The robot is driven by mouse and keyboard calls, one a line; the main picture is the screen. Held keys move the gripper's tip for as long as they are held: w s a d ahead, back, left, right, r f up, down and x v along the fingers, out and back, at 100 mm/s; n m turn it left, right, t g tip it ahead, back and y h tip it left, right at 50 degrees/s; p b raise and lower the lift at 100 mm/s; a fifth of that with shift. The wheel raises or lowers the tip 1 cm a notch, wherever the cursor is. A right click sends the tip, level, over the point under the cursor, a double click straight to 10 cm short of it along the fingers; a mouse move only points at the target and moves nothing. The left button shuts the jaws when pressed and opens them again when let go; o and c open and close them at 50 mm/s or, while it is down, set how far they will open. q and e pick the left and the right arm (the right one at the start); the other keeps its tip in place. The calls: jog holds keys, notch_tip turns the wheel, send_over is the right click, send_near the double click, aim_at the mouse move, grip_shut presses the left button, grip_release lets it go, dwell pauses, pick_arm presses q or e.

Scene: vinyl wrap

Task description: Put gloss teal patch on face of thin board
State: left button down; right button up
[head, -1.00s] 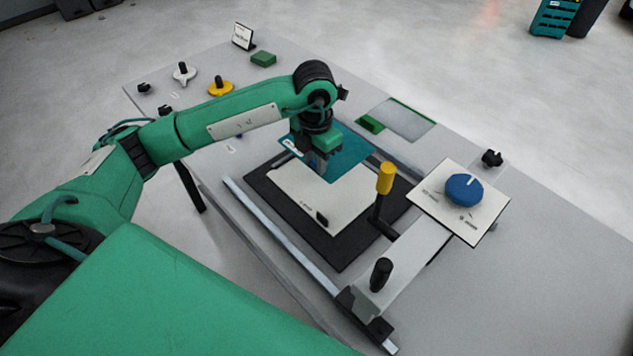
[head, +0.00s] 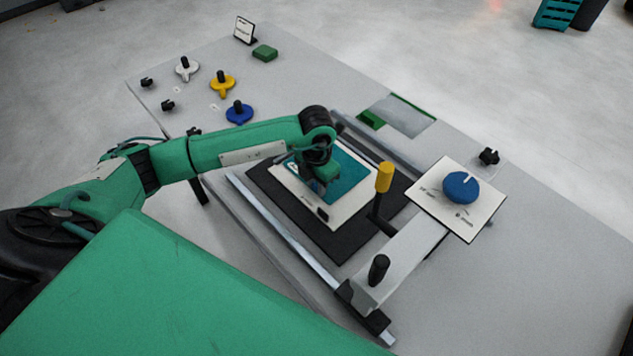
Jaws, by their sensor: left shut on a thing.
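The thin board (head: 318,222) is a pale cream panel lying flat on a black mat (head: 368,232). The gloss teal patch (head: 352,176) is over the board's face, with cream margins showing along its near and right sides. My left gripper (head: 318,186) is shut on the teal patch at its left part, over the board. I cannot tell whether the patch touches the board or hangs just above it. The fingertips and the patch's far left part are partly hidden by the wrist. My right gripper is not in view.
A rail frame with a yellow-topped handle (head: 384,177) and a black knob (head: 378,268) stands close to the board's right. A blue dial (head: 462,187) sits on a white plate. White, yellow (head: 222,82) and blue (head: 239,112) knobbed pieces and a green block (head: 264,53) lie at the back left.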

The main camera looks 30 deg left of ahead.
pick_arm(q)
jog(key=c, duration=1.6)
grip_release()
jog(key=shift+f, duration=0.15)
jog(key=o, duration=0.4)
jog(key=shift+o, duration=0.2)
jog(key=shift+r, duration=0.35)
notch_tip(320, 180, up, 12)
jog(key=b, duration=0.3)
jog(key=shift+f, duration=0.15)
